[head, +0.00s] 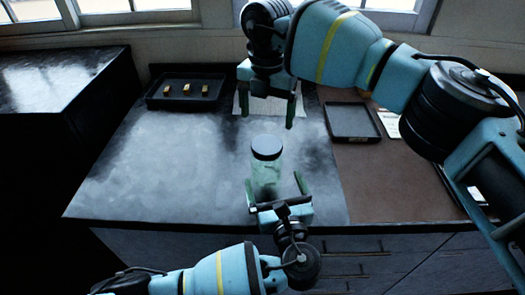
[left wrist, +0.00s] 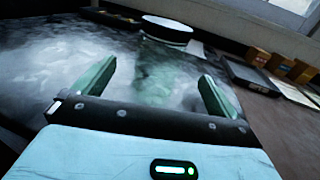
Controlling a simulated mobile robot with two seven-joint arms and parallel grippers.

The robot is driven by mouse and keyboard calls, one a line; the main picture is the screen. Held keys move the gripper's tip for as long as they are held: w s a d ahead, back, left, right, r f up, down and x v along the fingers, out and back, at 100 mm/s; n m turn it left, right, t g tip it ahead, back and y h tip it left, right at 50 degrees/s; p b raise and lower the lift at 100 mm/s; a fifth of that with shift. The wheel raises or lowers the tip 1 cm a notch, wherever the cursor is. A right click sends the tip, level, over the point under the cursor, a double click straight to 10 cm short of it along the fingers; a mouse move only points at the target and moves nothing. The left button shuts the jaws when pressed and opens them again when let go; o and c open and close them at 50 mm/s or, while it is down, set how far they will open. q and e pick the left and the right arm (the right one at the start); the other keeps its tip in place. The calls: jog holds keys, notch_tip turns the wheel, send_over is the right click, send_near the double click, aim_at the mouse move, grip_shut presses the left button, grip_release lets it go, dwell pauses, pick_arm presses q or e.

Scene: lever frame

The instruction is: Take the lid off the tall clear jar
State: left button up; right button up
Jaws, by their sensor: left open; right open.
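The tall clear jar (head: 266,178) stands upright on the dark countertop, with its dark round lid (head: 266,148) on top. In the left wrist view the jar's greenish clear body (left wrist: 155,80) and the lid (left wrist: 167,30) show ahead of the fingers. My left gripper (head: 274,181) is open, low at the near side of the jar. Its green fingers point toward the jar's lower body, one to each side; I cannot tell whether they touch it. My right gripper (head: 267,119) is open and empty, pointing down, behind and above the lid in the picture.
A dark tray (head: 160,103) with three small gold blocks (head: 186,90) lies at the back left. An empty dark tray (head: 352,122) lies at the back right. A pale sheet (head: 240,104) is partly hidden behind my right gripper. The left countertop and brown right section are mostly clear.

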aim_at(270, 169)
pick_arm(q)
jog(key=shift+s+d+r, duration=0.1)
jog(key=shift+s+r, duration=0.05)
jog(key=shift+s, duration=0.2)
pick_arm(e)
jog(key=shift+s+d+r, duration=0.1)
jog(key=shift+s+r, duration=0.05)
jog(key=shift+s, duration=0.1)
jog(key=shift+s+r, duration=0.1)
jog(key=shift+s, duration=0.15)
pick_arm(q)
jog(key=shift+x, duration=3.9)
pick_arm(e)
jog(key=shift+w, duration=0.2)
pick_arm(q)
jog(key=shift+c, duration=0.5)
jog(key=c, duration=1.9)
pick_arm(e)
jog(key=shift+m, duration=0.3)
pick_arm(q)
jog(key=shift+o, duration=0.2)
pick_arm(e)
jog(key=m, duration=0.8)
jog(key=shift+m, duration=0.3)
